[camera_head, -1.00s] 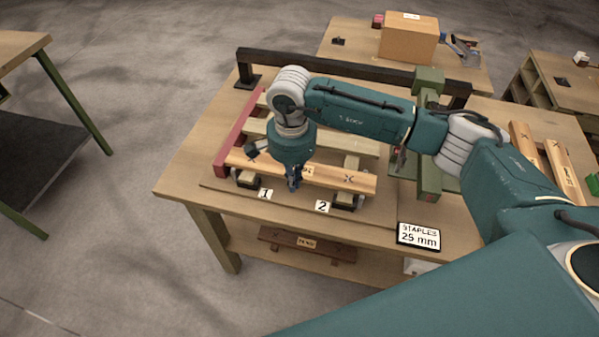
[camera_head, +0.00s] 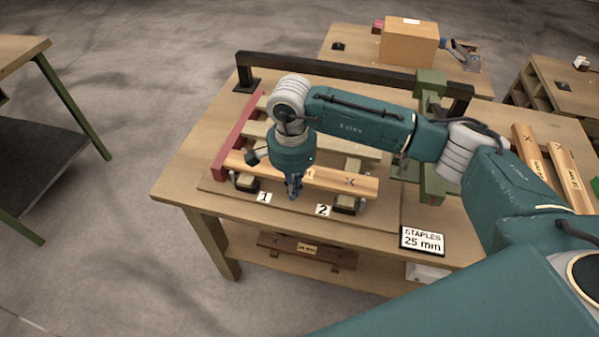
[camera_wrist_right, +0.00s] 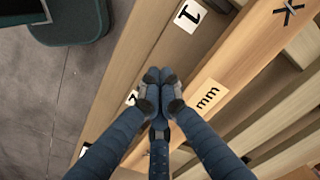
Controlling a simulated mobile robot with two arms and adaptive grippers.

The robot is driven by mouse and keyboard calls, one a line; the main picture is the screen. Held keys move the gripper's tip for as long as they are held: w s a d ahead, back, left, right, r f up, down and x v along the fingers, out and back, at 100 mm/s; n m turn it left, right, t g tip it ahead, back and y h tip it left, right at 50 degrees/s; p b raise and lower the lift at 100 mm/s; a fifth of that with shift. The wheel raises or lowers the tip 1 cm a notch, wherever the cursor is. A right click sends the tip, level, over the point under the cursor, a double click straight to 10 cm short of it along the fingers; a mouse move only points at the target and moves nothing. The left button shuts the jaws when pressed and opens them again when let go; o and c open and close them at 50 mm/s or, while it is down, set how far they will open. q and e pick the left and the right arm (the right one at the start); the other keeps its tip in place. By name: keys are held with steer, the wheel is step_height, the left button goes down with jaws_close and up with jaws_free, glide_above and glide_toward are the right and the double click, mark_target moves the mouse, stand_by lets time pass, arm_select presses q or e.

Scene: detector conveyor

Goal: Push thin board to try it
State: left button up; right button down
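A light wooden board (camera_head: 335,179) with dark X marks lies across two clamp-like supports at the front of the jig. In the right wrist view the board (camera_wrist_right: 252,50) runs diagonally, with a label ending in "mm" (camera_wrist_right: 207,97). My right gripper (camera_head: 294,194) points down at the board's front side, near its middle, and hides part of it. In the wrist view its fingertips (camera_wrist_right: 160,80) are together and hold nothing. They show beside the board's edge, over the base panel; I cannot tell whether they touch the board. My left gripper is not in view.
Number cards 1 (camera_head: 264,197) and 2 (camera_head: 323,210) lie before the supports. A red bar (camera_head: 238,135) and black rail (camera_head: 350,70) bound the jig. A "STAPLES 25 mm" sign (camera_head: 422,240) stands at the front right. A dark board (camera_head: 306,247) lies on the lower shelf.

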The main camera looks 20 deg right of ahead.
steer(key=shift+w+d+b, duration=0.5)
steer(key=shift+w+b, duration=0.05)
steer(key=shift+w, duration=0.15)
stand_by(0.4)
steer(key=shift+w+d+r+b, duration=0.1)
steer(key=shift+w+r+b, duration=0.1)
steer(key=shift+w+b, duration=0.1)
stand_by(1.3)
steer(key=shift+b, duration=0.3)
stand_by(1.5)
steer(key=shift+s, duration=0.15)
stand_by(0.3)
steer(key=shift+s+a+f, duration=0.1)
steer(key=shift+s+a, duration=0.6)
steer(key=shift+s, duration=0.3)
step_height(320, 180, up, 10)
steer(key=p, duration=0.4)
steer(key=shift+s+f, duration=0.1)
